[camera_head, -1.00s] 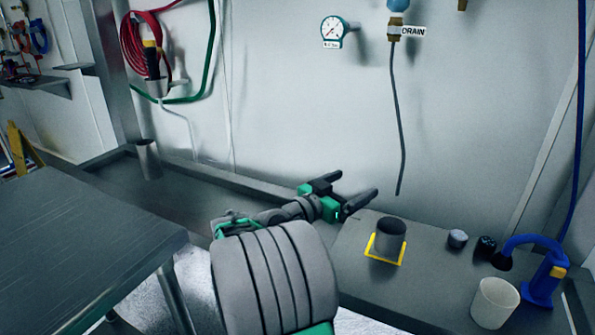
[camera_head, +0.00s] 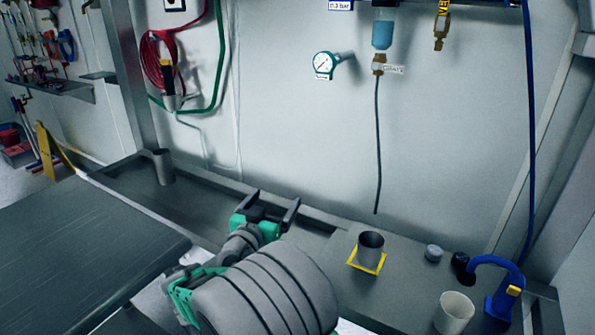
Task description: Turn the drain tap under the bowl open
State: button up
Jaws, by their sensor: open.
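The bowl (camera_head: 383,31) is a clear vessel with blue contents high on the back wall. Under it is the brass drain tap (camera_head: 379,64) with a white tag that is blurred. A thin dark hose (camera_head: 378,150) hangs from the tap and ends above the bench. My gripper (camera_head: 275,205) is at the bench's back edge, low and to the left of the hose, well below the tap. Its two dark fingers are apart with nothing between them. The tap's handle position is too small to tell.
A dark cup (camera_head: 370,248) stands in a yellow square under the hose. A white cup (camera_head: 454,312), a grey knob (camera_head: 433,253) and a blue tool (camera_head: 505,300) are at right. A teal gauge (camera_head: 324,65) and a brass fitting (camera_head: 440,32) flank the tap. Open wall lies below them.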

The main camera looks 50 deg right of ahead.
aim_at(393, 68)
jog(key=z, duration=2.05)
